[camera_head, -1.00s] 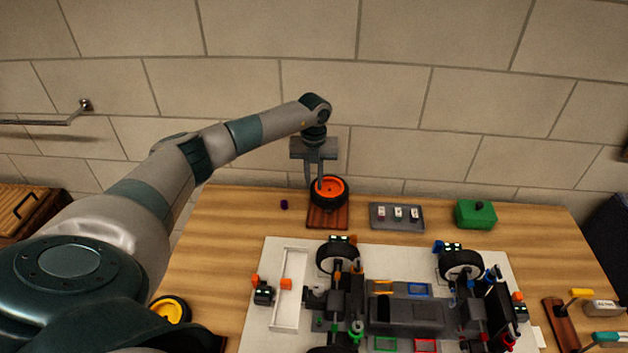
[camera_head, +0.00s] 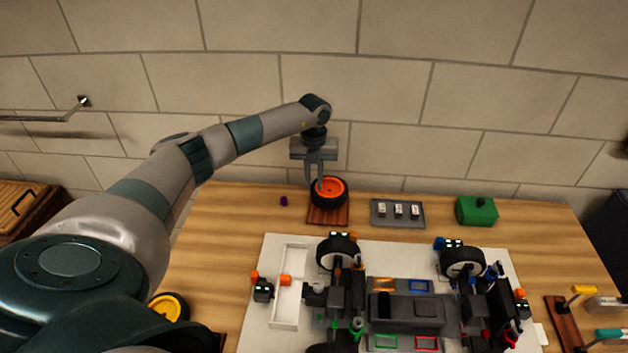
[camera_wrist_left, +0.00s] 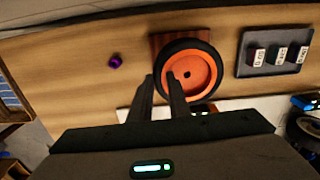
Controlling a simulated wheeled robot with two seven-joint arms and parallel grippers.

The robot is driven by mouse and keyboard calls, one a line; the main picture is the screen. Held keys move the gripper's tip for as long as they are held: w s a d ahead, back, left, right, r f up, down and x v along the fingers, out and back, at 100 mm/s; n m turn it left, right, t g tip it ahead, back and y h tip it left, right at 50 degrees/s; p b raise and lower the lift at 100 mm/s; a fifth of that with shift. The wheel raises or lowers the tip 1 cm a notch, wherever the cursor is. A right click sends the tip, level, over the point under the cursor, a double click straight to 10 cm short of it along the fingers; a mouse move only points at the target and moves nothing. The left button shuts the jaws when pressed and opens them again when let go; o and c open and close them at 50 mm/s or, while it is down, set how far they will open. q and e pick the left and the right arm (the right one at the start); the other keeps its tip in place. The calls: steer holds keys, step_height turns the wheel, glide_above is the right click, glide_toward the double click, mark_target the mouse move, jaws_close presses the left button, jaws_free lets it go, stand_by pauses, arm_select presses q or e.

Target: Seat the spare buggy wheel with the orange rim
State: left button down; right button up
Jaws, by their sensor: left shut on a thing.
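The spare wheel with the orange rim (camera_head: 329,191) has a black tyre and stands on a small reddish-brown wooden block at the back of the table. It also shows in the left wrist view (camera_wrist_left: 192,71). My left gripper (camera_head: 320,186) comes down from above and is shut on the wheel's left side, with one finger at the rim's face and one outside the tyre. The buggy chassis (camera_head: 405,309) sits on a white mat in front, with black wheels at its far corners. Its near side is cut off by the picture edge. My right gripper is not in view.
A grey tray with three labelled blocks (camera_head: 398,226) and a green box (camera_head: 477,210) stand right of the wheel. A small purple piece (camera_head: 284,201) lies to its left. A yellow-rimmed wheel (camera_head: 169,307) is at the front left. A tiled wall rises behind the table.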

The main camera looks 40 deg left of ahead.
mark_target(314, 186)
arm_select(q)
steer(key=shift+f+b, duration=0.55)
steer(key=shift+f, duration=0.4)
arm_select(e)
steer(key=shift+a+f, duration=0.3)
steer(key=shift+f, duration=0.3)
arm_select(q)
steer(key=shift+f+b, duration=0.65)
steer(key=shift+f, duration=0.25)
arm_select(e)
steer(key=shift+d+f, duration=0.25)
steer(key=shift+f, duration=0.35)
arm_select(q)
steer(key=c, duration=1.6)
jaws_free()
steer(key=shift+r, duration=0.15)
step_height(314, 186, up, 17)
steer(key=b, duration=0.4)
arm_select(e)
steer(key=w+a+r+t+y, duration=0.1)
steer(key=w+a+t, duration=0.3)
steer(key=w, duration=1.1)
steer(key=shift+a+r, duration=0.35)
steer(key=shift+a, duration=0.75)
